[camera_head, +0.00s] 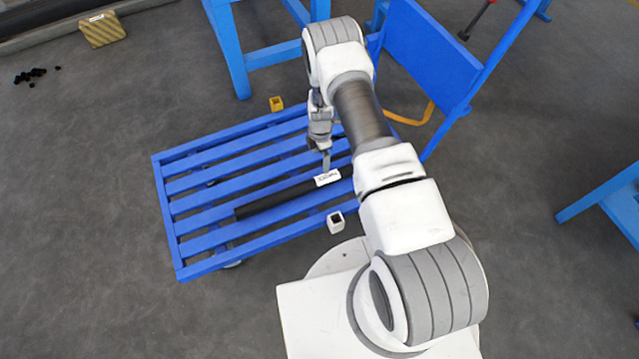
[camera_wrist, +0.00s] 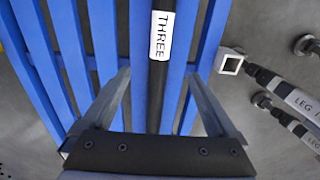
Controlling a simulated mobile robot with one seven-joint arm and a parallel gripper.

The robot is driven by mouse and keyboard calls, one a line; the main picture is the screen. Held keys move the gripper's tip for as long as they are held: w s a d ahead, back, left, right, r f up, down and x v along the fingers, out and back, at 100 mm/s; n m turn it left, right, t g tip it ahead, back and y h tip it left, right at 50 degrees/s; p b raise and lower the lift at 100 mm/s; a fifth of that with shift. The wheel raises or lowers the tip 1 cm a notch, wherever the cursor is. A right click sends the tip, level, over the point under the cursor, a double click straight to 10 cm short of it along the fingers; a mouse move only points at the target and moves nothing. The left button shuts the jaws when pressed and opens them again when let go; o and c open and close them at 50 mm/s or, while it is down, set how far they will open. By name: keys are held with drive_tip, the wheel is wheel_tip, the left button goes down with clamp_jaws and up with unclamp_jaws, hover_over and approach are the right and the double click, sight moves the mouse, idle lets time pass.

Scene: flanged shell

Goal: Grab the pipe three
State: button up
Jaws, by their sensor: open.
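The pipe three (camera_head: 275,199) is a long black pipe with a white label. It lies on the slats of a blue cart (camera_head: 172,221) in the head view; my arm hides its right end. In the wrist view the pipe (camera_wrist: 154,100) runs up the picture between my fingers, and its label reads "THREE". My gripper (camera_head: 326,165) points down above the pipe near the label. In the wrist view my gripper (camera_wrist: 158,85) is open, with one finger on each side of the pipe and nothing held. I cannot tell the exact height left between fingertips and pipe.
A yellow square piece (camera_head: 276,103) sits at the cart's far edge, and a white square tube (camera_head: 335,222) at its near edge. A blue upright panel (camera_head: 428,55) rises at the cart's right end. A blue table frame (camera_head: 265,50) stands behind. Floor at left is mostly clear.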

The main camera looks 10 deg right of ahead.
drive_tip(key=b, duration=0.2)
hover_over(319, 179)
drive_tip(key=f, duration=0.8)
drive_tip(key=shift+d+f, duration=0.2)
drive_tip(key=shift+d, duration=0.05)
drive_tip(key=f+b, duration=0.1)
drive_tip(key=f, duration=0.1)
drive_tip(key=f+b, duration=0.1)
drive_tip(key=f, duration=0.2)
drive_tip(key=shift+a+f+b, duration=0.2)
drive_tip(key=shift+f+b, duration=0.15)
clamp_jaws()
drive_tip(key=shift+r, duration=0.15)
